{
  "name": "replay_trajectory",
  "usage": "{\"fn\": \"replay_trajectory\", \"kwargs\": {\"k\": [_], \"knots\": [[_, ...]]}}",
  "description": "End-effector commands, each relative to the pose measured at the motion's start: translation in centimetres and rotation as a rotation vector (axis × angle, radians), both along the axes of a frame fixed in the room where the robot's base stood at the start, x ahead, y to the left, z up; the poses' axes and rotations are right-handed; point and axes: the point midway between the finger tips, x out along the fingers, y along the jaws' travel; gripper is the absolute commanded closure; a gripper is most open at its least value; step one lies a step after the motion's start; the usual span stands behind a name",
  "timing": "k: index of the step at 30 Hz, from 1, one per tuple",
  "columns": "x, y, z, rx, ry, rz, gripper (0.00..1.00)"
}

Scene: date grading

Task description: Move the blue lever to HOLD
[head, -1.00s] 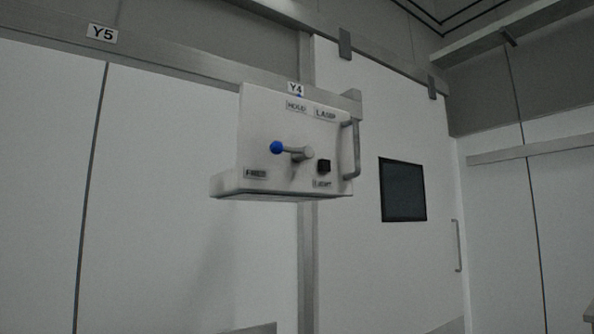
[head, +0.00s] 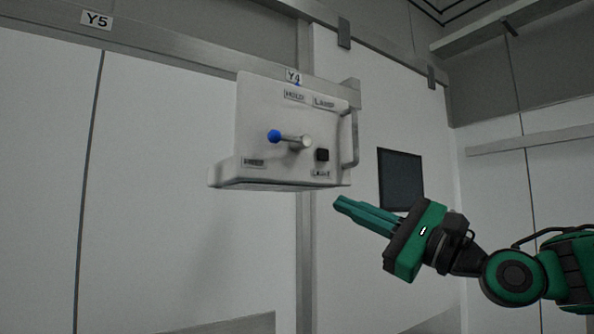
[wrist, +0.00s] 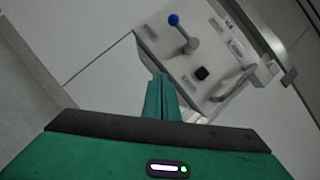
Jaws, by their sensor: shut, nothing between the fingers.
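The lever with a blue knob (head: 274,136) is on a white box (head: 262,110) mounted on the wall rail. The lever points left from its pale pivot, and its knob is above the lower-left label. The HOLD label (head: 294,96) is at the top of the box, above the pivot. My gripper (head: 338,204) is shut and empty, below and right of the box, apart from it. In the wrist view the shut fingers (wrist: 157,80) point toward the box, and the blue knob (wrist: 174,20) shows beyond them.
A black square button (head: 322,155) is on the box, right of the lever, below a LAMP label (head: 324,102). A metal handle (head: 349,138) is on the box's right side. A dark window (head: 401,179) is in the white door behind. Space in front of the box is clear.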

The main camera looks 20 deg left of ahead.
Motion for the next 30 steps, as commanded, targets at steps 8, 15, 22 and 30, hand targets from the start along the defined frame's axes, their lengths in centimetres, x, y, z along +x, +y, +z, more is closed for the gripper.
{"fn": "replay_trajectory", "kwargs": {"k": [8,15,22,30], "knots": [[-1.6,0.8,2.8,0.140,0.071,0.117,1.00],[-1.6,0.8,2.8,0.138,0.069,0.114,1.00],[-1.1,2.4,3.7,0.135,0.067,0.115,1.00],[0.2,6.5,6.1,0.136,0.066,0.116,1.00]]}}
